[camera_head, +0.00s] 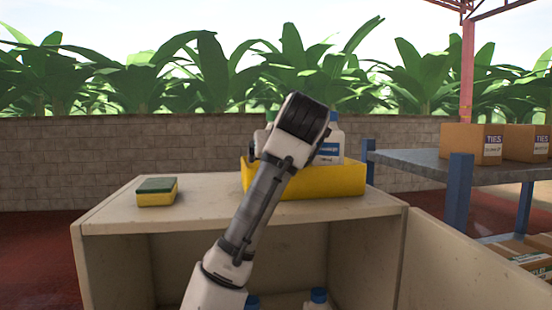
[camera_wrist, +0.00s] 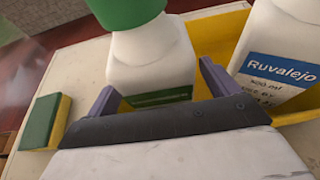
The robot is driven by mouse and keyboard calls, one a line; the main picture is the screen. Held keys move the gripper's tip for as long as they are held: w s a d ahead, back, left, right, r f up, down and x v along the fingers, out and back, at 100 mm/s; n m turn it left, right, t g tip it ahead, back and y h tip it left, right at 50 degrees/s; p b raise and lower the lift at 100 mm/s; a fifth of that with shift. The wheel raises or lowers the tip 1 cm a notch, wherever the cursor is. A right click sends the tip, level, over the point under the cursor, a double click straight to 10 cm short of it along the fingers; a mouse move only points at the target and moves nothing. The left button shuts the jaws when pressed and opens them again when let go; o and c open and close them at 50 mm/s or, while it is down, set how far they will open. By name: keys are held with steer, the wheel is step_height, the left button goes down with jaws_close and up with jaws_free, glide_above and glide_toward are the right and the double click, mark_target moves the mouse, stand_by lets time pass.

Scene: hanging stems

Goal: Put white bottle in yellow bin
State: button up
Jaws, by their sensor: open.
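A white bottle with a green cap (camera_wrist: 152,62) stands between the spread fingers of my gripper (camera_wrist: 158,78) in the wrist view. My gripper is open, with a gap beside the bottle. The yellow bin (camera_head: 310,184) sits on the cabinet top in the head view, and its wall also shows in the wrist view (camera_wrist: 222,32). A second white bottle, labelled Ruvalejo (camera_wrist: 282,62), stands in the bin, right of my gripper. In the head view my arm hides the fingers and most of the green-capped bottle. I cannot tell how its base sits against the bin floor.
A yellow and green sponge (camera_head: 157,192) lies on the cabinet top (camera_head: 205,210), left of the bin. Blue-capped bottles (camera_head: 318,298) stand inside the cabinet. A grey table (camera_head: 420,165) with cardboard boxes (camera_head: 472,144) is at the right. The cabinet top between sponge and bin is clear.

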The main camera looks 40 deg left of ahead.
steer(key=b+v, duration=0.3)
steer(key=v, duration=1)
steer(key=shift+b, duration=0.35)
